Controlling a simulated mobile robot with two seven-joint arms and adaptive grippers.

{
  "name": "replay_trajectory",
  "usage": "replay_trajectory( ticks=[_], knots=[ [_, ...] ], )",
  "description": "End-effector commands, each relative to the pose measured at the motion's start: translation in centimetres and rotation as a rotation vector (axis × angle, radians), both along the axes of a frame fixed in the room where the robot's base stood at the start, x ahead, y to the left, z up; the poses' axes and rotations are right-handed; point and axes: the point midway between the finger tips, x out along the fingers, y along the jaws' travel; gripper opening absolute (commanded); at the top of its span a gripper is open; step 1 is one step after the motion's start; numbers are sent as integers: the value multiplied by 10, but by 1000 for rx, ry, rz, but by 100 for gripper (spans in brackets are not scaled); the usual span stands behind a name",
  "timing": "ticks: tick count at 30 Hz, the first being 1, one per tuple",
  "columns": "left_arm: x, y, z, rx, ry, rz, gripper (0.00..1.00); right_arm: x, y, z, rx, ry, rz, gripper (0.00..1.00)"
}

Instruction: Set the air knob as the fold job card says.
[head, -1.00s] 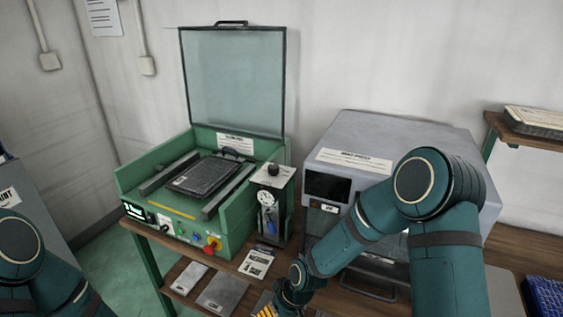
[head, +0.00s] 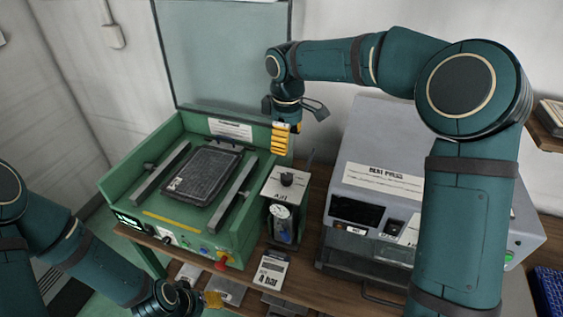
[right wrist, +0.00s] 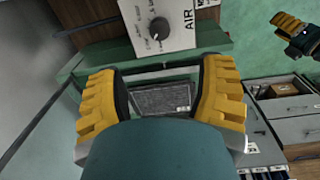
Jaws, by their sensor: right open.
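The black air knob (head: 287,179) sits on the white top plate of the AIR unit, right of the green machine. The right wrist view also shows the knob (right wrist: 159,28), beside the word AIR. Below it is a round gauge (head: 281,212); its reading is too small to tell. A card (head: 271,268) in front of the unit appears to read "4 bar"; its smaller print is unreadable. My right gripper (head: 281,138) points down above the knob, apart from it, open and empty. My left gripper (head: 212,299) is low at the front; its jaws are unclear.
The green machine (head: 118,187) has its lid up and a dark tray panel (head: 203,174) inside. A grey heat press (head: 440,190) stands close right of the AIR unit. A red knob (head: 222,262) is on the green machine's front. A blue crate (head: 548,290) is far right.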

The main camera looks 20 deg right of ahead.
Motion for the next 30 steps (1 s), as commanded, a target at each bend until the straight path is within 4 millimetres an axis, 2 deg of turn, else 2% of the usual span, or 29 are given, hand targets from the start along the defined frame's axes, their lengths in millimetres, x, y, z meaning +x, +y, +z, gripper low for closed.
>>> replay_trajectory(
  ticks=[5, 8, 21, 27, 30],
  knots=[
    [0, 0, -1, 0, 1, 0, 47, 0, 0, -13, -1, 4, -1, 68],
    [0, 0, -2, 1, 1, 0, 47, 0, -1, -29, 1, 6, -1, 68],
    [0, 0, -7, 2, 0, 0, 47, 2, -3, -112, 0, 5, -1, 68],
    [0, 0, -8, 2, 0, 0, 47, 3, -3, -133, 0, 2, -1, 68],
    [0, 0, -8, 2, 0, 0, 47, 3, -3, -137, 1, 2, -2, 68]
  ],
)
